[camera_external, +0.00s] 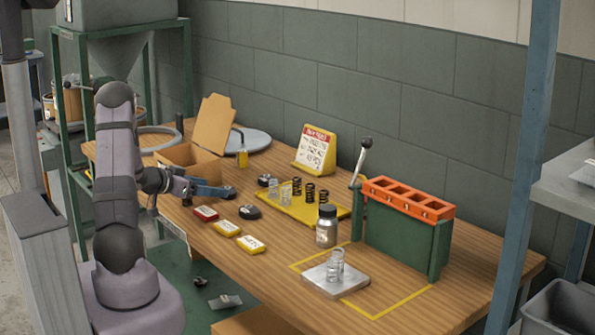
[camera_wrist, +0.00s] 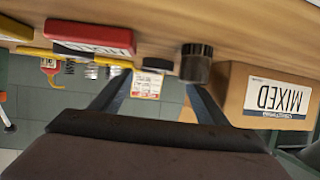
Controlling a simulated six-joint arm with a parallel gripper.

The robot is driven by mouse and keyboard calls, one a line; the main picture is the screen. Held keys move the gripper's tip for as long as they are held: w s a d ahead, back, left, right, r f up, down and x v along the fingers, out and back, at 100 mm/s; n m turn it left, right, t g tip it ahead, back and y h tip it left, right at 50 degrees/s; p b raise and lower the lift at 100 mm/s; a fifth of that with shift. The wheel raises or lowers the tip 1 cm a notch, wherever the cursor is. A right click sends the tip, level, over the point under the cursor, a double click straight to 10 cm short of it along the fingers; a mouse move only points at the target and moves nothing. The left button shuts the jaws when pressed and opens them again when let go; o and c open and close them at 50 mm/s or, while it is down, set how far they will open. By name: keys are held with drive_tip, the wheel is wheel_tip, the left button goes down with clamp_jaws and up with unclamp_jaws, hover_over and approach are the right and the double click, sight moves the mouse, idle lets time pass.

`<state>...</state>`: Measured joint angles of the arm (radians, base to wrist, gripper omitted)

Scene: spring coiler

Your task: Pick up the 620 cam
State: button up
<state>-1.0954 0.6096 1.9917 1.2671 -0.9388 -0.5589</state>
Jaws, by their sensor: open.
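I cannot tell which piece is the 620 cam, as no such number is readable. A dark round piece with a pale mark (camera_external: 249,212) lies on the table beside the red and yellow blocks. Another dark round piece (camera_external: 264,180) lies near the yellow tray's back left corner. A dark, short cylinder (camera_wrist: 196,63) shows in the wrist view between the red block and the cardboard box. My gripper (camera_external: 222,191) is low over the table's left part, in front of the cardboard box. In the wrist view my gripper (camera_wrist: 160,85) has its fingers apart, with nothing between them.
A red block (camera_external: 205,213) and two yellow blocks (camera_external: 225,228) lie along the front edge. The cardboard box (camera_external: 188,158) is behind my gripper. A yellow tray (camera_external: 318,222) holds several springs. A dark jar (camera_external: 327,228) and a green stand with orange top (camera_external: 405,235) are further right.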

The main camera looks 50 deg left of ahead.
drive_tip(key=shift+d+p+x, duration=0.1)
drive_tip(key=shift+p+x, duration=0.15)
drive_tip(key=shift+x, duration=1.05)
drive_tip(key=shift+d+p+x, duration=0.15)
drive_tip(key=shift+p+x, duration=0.05)
drive_tip(key=shift+x, duration=1.05)
